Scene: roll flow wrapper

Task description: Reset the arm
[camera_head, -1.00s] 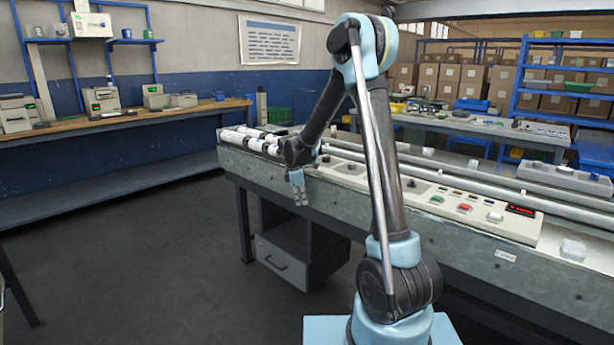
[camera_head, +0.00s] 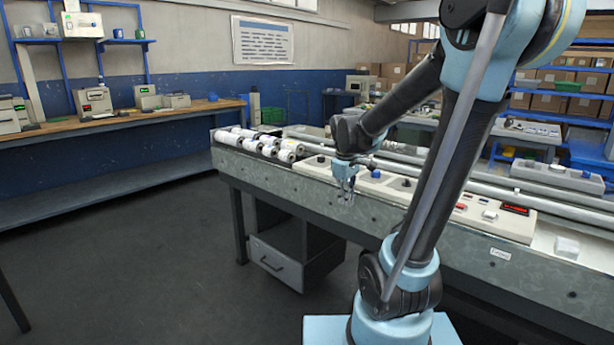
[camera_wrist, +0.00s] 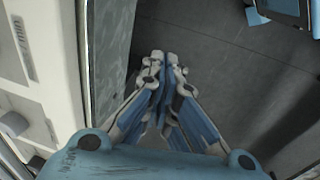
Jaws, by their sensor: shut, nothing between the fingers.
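My gripper (camera_head: 347,195) is shut and empty. In the head view it hangs pointing down just in front of the grey side of the flow wrapper machine (camera_head: 440,236), near its control panel. In the wrist view my gripper (camera_wrist: 165,58) has its fingertips together above dark floor, with the machine's edge to the left. My arm rises from its blue base at the lower middle, bends near the top right and reaches down to the machine.
White rolls (camera_head: 262,143) lie at the machine's left end. A drawer unit (camera_head: 282,256) stands under it. A white block (camera_head: 567,247) sits on the machine's right side. A wooden workbench (camera_head: 120,121) runs along the left wall. The floor (camera_head: 150,265) between is clear.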

